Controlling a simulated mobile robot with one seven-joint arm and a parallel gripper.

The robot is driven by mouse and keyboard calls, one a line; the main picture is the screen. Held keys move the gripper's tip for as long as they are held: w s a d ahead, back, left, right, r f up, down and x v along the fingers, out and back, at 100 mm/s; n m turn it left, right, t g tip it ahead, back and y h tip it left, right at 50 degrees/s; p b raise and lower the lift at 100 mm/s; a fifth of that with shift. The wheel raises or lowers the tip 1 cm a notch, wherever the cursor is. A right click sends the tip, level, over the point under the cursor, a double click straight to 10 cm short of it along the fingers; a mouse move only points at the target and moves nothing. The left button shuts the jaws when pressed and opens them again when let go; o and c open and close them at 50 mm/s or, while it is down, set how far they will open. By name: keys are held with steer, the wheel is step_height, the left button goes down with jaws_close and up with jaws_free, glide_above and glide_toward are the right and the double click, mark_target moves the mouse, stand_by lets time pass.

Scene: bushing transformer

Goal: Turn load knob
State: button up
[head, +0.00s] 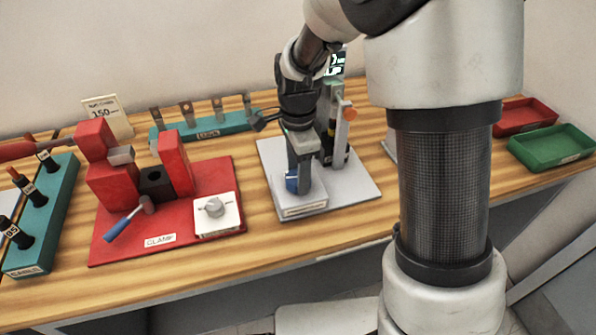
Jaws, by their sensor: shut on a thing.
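The blue knob (291,183), which I take to be the load knob, sits on a small pale block (303,201) at the front of a light grey base plate (358,189). My gripper (299,185) points down from above and is shut on this knob. The fingers hide most of the knob, so its turn angle cannot be told. The label on the block's front is too small to read.
A test stand with an orange knob (349,113) rises behind my gripper. To the left is a red clamp base (120,240) with a grey dial (214,207) and a blue-handled lever (122,224). Green (551,143) and red (524,116) trays lie at the right.

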steer(key=n, duration=0.9)
steer(key=shift+n, duration=0.4)
steer(key=n, duration=0.4)
steer(key=shift+p, duration=0.35)
steer(key=n, duration=0.5)
steer(key=shift+p, duration=0.3)
steer(key=shift+n, duration=0.3)
steer(key=o, duration=1.1)
steer(key=shift+c, duration=0.2)
